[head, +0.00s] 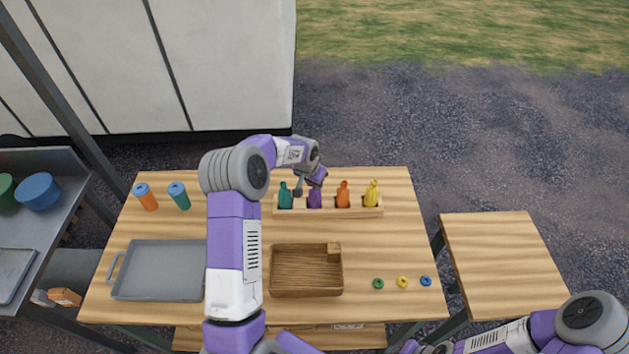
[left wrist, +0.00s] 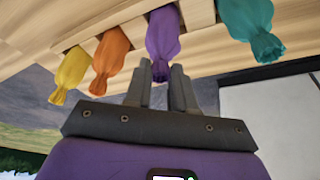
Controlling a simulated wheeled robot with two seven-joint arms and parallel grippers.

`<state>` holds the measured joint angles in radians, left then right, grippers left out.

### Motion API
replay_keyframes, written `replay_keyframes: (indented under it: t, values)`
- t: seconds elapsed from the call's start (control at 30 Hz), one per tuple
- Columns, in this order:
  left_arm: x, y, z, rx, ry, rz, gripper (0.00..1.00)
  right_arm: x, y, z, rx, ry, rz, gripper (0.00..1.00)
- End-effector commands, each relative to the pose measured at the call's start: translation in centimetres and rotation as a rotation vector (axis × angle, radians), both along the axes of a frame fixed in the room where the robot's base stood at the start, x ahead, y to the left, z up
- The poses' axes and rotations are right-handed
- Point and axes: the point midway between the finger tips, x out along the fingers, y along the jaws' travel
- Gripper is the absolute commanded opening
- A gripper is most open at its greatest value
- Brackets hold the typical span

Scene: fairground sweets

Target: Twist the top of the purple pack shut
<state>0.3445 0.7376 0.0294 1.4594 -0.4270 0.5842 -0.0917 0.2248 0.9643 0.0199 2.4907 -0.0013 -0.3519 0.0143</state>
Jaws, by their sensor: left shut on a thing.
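The purple pack (head: 315,198) stands upright in a slot of the wooden rack (head: 329,211), between the teal pack and the orange pack. My left gripper (left wrist: 161,88) is shut on the gathered top of the purple pack (left wrist: 162,38), with one finger on each side of its neck. In the head view my left gripper (head: 309,184) comes down on the pack from above, and the hand hides part of the pack's top. My right arm enters at the lower right of the head view; its gripper is out of the picture.
Teal (head: 285,196), orange (head: 343,195) and yellow (head: 372,194) packs stand close by in the rack. The side table (head: 500,260) is bare.

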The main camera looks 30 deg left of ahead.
Motion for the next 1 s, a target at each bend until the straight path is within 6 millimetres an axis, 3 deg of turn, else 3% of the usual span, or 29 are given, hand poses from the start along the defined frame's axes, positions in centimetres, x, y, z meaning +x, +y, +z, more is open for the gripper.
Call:
replay_keyframes:
  t: [0.4, 1.0]
  values:
    - [0.05, -0.21, -0.06, -0.008, -0.002, -0.478, 0.10, 0.00, 0.00, 1.18, 0.000, 0.000, 0.000, 0.43]
    - [0.06, -0.43, -0.37, -0.010, 0.000, -1.259, 0.10, -0.01, 0.00, 0.58, 0.000, 0.000, 0.000, 0.43]
